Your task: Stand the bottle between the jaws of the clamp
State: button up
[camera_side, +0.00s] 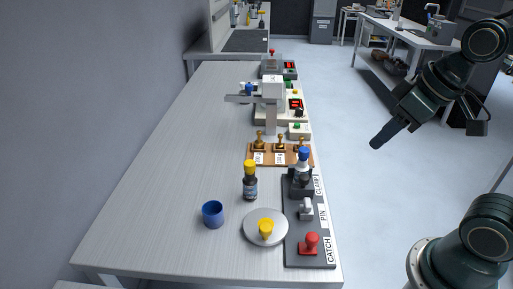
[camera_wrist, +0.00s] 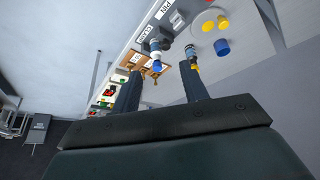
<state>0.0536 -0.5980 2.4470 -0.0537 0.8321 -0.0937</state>
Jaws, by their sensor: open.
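A dark bottle with a yellow cap and a pale label (camera_side: 250,184) stands upright on the table, left of the dark board. It also shows in the wrist view (camera_wrist: 191,54). A second bottle, pale with a blue cap (camera_side: 303,159), is upright at the clamp (camera_side: 299,187), at the board's far end by the CLAMP label. It shows in the wrist view too (camera_wrist: 156,56). I cannot tell if it stands between the jaws or just behind them. My gripper (camera_side: 376,143) is open and empty, in the air right of the table; its two fingers (camera_wrist: 161,70) are spread.
The board (camera_side: 293,225) also carries a pin fixture (camera_side: 306,209) and a red catch knob (camera_side: 311,242). A wooden rack (camera_side: 267,161) and a white machine (camera_side: 270,92) are farther back. The table's left side is clear.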

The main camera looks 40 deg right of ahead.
jog(key=s+m, duration=0.1)
jog(key=s, duration=0.2)
jog(key=shift+s+r, duration=0.1)
jog(key=shift+s, duration=0.25)
